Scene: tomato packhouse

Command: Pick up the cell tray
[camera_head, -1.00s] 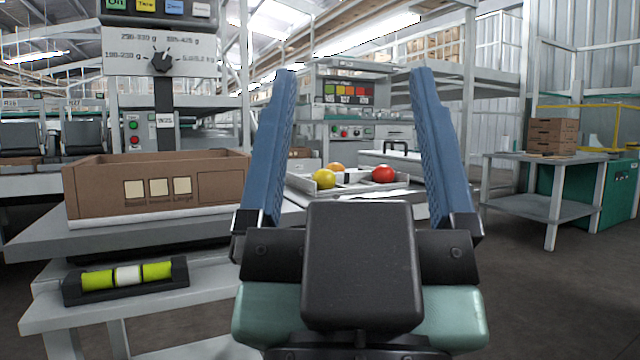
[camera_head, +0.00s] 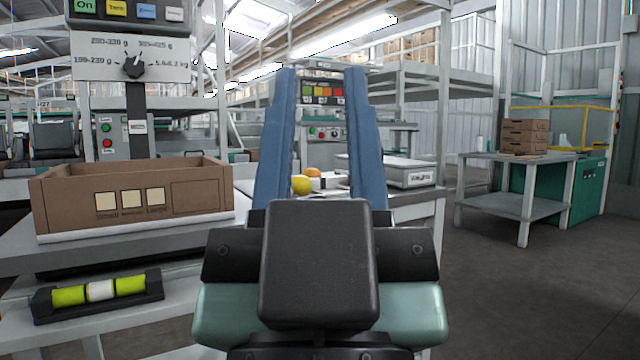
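A pale, shallow tray (camera_head: 334,183), which seems to be the cell tray, lies on the bench beyond my fingers. A yellow tomato (camera_head: 301,185) and an orange one (camera_head: 312,172) show at it between the fingers. My right finger hides the tray's right part, and its cells cannot be made out. My gripper (camera_head: 320,72) points forward and up in the picture. Its two blue fingers stand apart with a clear gap and hold nothing that I can see.
A brown cardboard box (camera_head: 135,208) stands on the bench at left, under a scale panel (camera_head: 128,58). A spirit level (camera_head: 98,294) lies on the lower shelf. A grey box marked Weights (camera_head: 410,178) is right of the fingers. Open floor (camera_head: 520,300) lies at right.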

